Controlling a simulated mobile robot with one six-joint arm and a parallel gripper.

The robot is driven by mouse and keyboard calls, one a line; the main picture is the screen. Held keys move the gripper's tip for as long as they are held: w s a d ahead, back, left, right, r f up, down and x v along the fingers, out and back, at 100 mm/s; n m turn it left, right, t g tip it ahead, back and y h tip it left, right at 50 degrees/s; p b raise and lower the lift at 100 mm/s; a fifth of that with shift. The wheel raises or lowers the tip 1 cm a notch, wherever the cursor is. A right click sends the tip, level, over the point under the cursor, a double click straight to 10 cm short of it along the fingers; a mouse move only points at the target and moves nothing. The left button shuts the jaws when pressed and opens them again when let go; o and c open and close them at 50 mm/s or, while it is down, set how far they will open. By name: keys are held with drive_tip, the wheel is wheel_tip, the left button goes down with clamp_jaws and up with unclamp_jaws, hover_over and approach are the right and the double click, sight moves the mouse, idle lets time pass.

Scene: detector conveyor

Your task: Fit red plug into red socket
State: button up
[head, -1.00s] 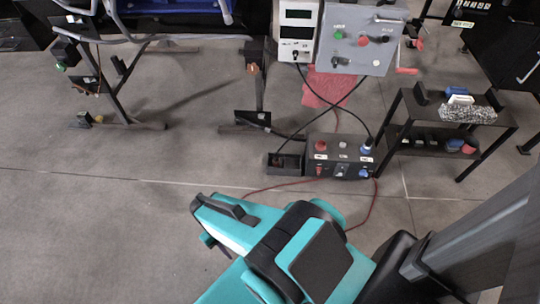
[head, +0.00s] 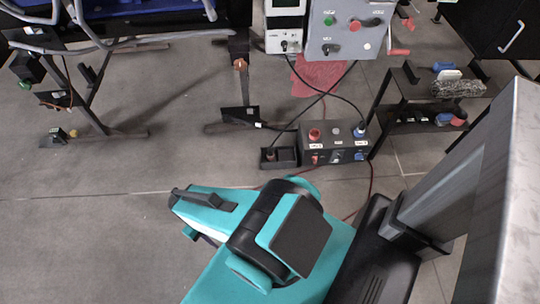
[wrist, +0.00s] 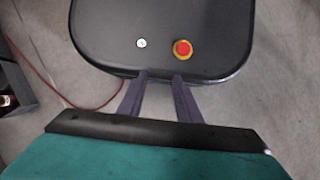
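A low box (head: 335,145) stands on the floor in the head view. Its top has a red round fitting (head: 315,134) at left, a grey one in the middle and a blue one at right; the red one looks like the red socket. A small dark open tray (head: 287,163) stands against the box's left side. A small red thing (head: 270,155) stands in it, perhaps the red plug; it is too small to tell. My gripper (wrist: 161,77) shows in the wrist view with its two fingers apart and nothing between them, over my own base.
A grey control panel (head: 345,28) stands behind the box, with a red cloth (head: 318,75) below. A black shelf (head: 400,105) is at right and a metal frame (head: 78,90) at left. Cables run around the box. The floor at front left is clear.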

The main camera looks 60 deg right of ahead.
drive_tip(key=shift+o, duration=0.5)
drive_tip(key=o, duration=0.3)
drive_tip(key=shift+a, duration=0.1)
drive_tip(key=shift+o, duration=1)
drive_tip(key=shift+w+f, duration=0.2)
drive_tip(key=shift+w, duration=0.05)
drive_tip(key=w+d+f+m+t+b, duration=0.1)
drive_tip(key=w+d+f+b, duration=0.3)
drive_tip(key=w+d+b, duration=0.3)
drive_tip(key=w+d+f+m+t+y+b, duration=0.1)
drive_tip(key=w+d+f+b, duration=0.35)
drive_tip(key=d, duration=0.55)
drive_tip(key=w+d+f+m+t+b, duration=0.1)
drive_tip(key=w+d+f+b, duration=0.2)
drive_tip(key=w+d+b, duration=0.4)
drive_tip(key=s+d+m+b, duration=0.1)
drive_tip(key=d+b, duration=0.3)
drive_tip(key=d, duration=0.7)
drive_tip(key=s+d+f+m+t+b, duration=0.1)
drive_tip(key=s+d+b, duration=0.2)
drive_tip(key=d, duration=0.9)
drive_tip(key=s+d+f+m+t+h+b, duration=0.1)
drive_tip(key=s+d+b, duration=0.1)
drive_tip(key=d+b, duration=0.4)
drive_tip(key=shift+s+d, duration=0.2)
drive_tip(key=shift+d, duration=2.5)
drive_tip(key=shift+s+d+r, duration=0.25)
drive_tip(key=shift+s+d, duration=0.05)
drive_tip(key=shift+d, duration=0.1)
